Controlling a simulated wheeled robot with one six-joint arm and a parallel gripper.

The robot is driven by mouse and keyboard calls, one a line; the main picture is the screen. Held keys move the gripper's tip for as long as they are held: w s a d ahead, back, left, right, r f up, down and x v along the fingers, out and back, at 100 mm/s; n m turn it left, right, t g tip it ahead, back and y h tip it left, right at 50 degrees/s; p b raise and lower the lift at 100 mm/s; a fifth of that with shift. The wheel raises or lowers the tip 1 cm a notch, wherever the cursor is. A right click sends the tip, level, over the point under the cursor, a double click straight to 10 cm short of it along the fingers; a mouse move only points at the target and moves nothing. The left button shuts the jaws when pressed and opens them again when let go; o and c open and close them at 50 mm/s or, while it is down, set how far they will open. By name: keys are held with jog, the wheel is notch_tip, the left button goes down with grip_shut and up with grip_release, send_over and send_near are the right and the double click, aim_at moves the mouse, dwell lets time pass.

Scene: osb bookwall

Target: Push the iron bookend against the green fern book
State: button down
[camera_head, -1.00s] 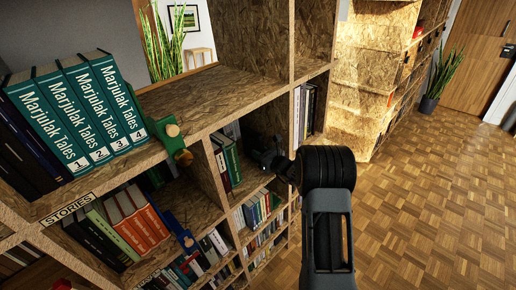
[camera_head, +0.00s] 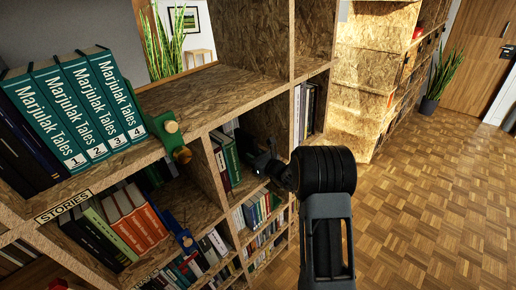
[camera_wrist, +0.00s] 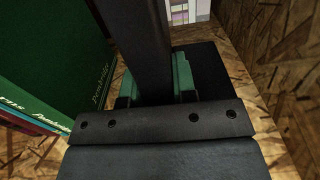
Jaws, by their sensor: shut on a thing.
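The green fern book (camera_wrist: 45,50) stands upright at the left of the wrist view, with lettering on its cover and spine. It also shows in the head view (camera_head: 230,160), in a cubby of the shelf. The dark iron bookend (camera_wrist: 147,40) stands upright in the middle of the wrist view, right of the book. A strip of bare shelf shows between them towards the back. My gripper (camera_wrist: 155,88), with green finger pads, is shut on the bookend's upright. In the head view my gripper (camera_head: 264,162) reaches into the cubby; the bookend cannot be told apart there.
Dark red books (camera_wrist: 35,140) stand beside the green book. The cubby's OSB side wall (camera_wrist: 292,70) is close on the right. Green Marjulak Tales volumes (camera_head: 80,100) stand on the upper shelf, beside a green and wooden object (camera_head: 168,135). The parquet floor (camera_head: 430,200) is open to the right.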

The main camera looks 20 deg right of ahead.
jog(key=shift+s+a+f+b, duration=0.1)
jog(key=shift+s+a+b, duration=0.15)
jog(key=shift+a, duration=0.3)
jog(key=shift+s+a+f+b, duration=0.1)
jog(key=shift+s+a+b, duration=0.15)
jog(key=shift+a, duration=0.35)
jog(key=shift+s+a+f+b, duration=0.1)
jog(key=shift+s+a+b, duration=0.15)
jog(key=shift+a, duration=0.3)
jog(key=shift+a, duration=0.15)
jog(key=c, duration=1.1)
grip_release()
jog(key=shift+o, duration=0.5)
jog(key=shift+s, duration=0.15)
jog(key=shift+s+d, duration=0.25)
jog(key=v, duration=1)
jog(key=shift+d+r, duration=0.1)
jog(key=shift+r, duration=0.1)
